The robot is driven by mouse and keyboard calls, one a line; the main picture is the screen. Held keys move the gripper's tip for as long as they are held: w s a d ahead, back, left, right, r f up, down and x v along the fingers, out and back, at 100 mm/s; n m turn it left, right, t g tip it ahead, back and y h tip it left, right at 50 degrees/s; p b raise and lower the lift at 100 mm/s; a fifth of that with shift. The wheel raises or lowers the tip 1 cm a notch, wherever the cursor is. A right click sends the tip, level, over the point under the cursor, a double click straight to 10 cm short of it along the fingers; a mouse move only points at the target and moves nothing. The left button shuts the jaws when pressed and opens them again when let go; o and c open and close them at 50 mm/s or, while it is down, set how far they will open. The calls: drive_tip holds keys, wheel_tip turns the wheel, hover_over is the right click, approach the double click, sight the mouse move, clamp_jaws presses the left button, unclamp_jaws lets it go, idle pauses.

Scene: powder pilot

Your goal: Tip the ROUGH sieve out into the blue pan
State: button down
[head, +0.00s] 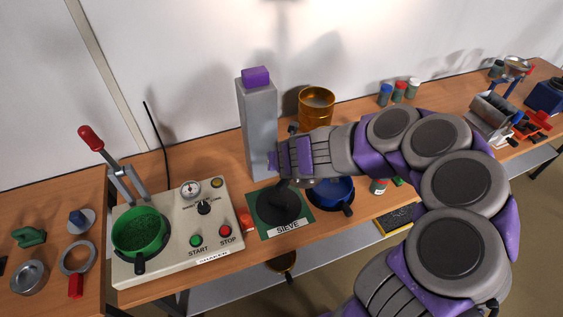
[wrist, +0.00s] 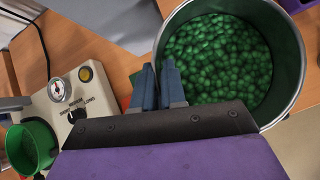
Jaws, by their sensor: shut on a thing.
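The rough sieve (wrist: 225,60) shows in the wrist view as a round vessel with a silver rim, holding many coarse green granules. My gripper (wrist: 166,82) is shut beside its rim, and the grip point itself is hidden. In the head view my gripper (head: 277,163) is above the green mat (head: 259,231) labelled SIEVE, in front of the grey column; I cannot make out the sieve clearly there. The blue pan (head: 338,196) stands on the bench just right of the mat, partly hidden under my wrist, with a dark handle toward the front.
A shaker base (head: 178,255) with a gauge and START and STOP buttons is at left, bearing a green pan (head: 138,243). The grey column (head: 258,130) with a purple top and a brass drum (head: 316,112) stand behind. Small jars (head: 398,92) are at the back right.

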drive_tip(key=shift+d+f+m+y, duration=0.3)
drive_tip(key=shift+d+f+y, duration=0.1)
drive_tip(key=shift+f+y, duration=0.4)
drive_tip(key=r+p, duration=0.1)
drive_tip(key=p, duration=0.1)
drive_tip(key=r+y+p, duration=0.1)
drive_tip(key=r+p, duration=0.1)
drive_tip(key=p, duration=0.1)
drive_tip(key=shift+w+d+m+y, duration=0.15)
drive_tip(key=shift+d+m+y, duration=0.15)
drive_tip(key=shift+d+m, duration=0.1)
drive_tip(key=p, duration=0.2)
drive_tip(key=d+r+y+p, duration=0.1)
drive_tip(key=p, duration=0.2)
drive_tip(key=shift+w+r+m+g, duration=0.1)
drive_tip(key=shift+r+m+g, duration=0.2)
drive_tip(key=shift+r+y+p, duration=0.15)
drive_tip(key=shift+y+p, duration=0.15)
drive_tip(key=shift+p, duration=0.15)
drive_tip(key=shift+d+r+p, duration=0.2)
drive_tip(key=shift+r+p, duration=0.05)
drive_tip(key=shift+p, duration=0.55)
drive_tip(key=d+y+p, duration=0.1)
drive_tip(key=p, duration=0.3)
drive_tip(key=r+m+y+p, duration=0.1)
drive_tip(key=p, duration=0.3)
drive_tip(key=shift+w+d+r, duration=0.2)
drive_tip(key=shift+d+r, duration=0.05)
drive_tip(key=shift+d, duration=0.15)
